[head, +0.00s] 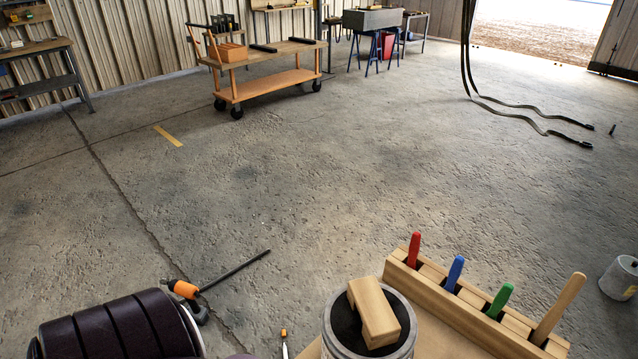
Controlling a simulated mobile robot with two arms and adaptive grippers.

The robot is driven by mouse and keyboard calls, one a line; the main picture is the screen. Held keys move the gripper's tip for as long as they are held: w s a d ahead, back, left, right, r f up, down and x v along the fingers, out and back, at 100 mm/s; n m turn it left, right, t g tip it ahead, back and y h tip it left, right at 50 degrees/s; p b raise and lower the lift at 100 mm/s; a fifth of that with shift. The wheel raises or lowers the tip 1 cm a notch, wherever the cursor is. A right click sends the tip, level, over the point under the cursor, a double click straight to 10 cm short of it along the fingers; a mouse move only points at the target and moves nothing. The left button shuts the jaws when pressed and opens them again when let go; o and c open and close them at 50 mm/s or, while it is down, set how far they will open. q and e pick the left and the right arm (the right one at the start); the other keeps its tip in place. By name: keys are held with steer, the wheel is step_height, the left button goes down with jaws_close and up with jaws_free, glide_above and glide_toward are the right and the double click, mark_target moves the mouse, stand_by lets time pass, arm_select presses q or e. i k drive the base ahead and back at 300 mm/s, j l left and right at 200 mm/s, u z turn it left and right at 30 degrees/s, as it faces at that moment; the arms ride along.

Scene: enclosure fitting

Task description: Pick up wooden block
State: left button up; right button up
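The wooden block (374,312) is pale, with rounded edges. It lies tilted across the top of a round grey container (334,342) with a dark inside, at the bottom middle of the head view. The container's lower part is cut off by the frame edge. Neither of my grippers shows in this view, and nothing is seen touching the block.
A wooden rack (440,300) with red, blue, green and bare-wood handles stands just right of the container. A dark ribbed shape fills the lower left. A grey bucket (620,277) stands at right. The floor beyond is open.

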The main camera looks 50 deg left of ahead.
mark_target(381, 328)
steer(key=u, duration=1)
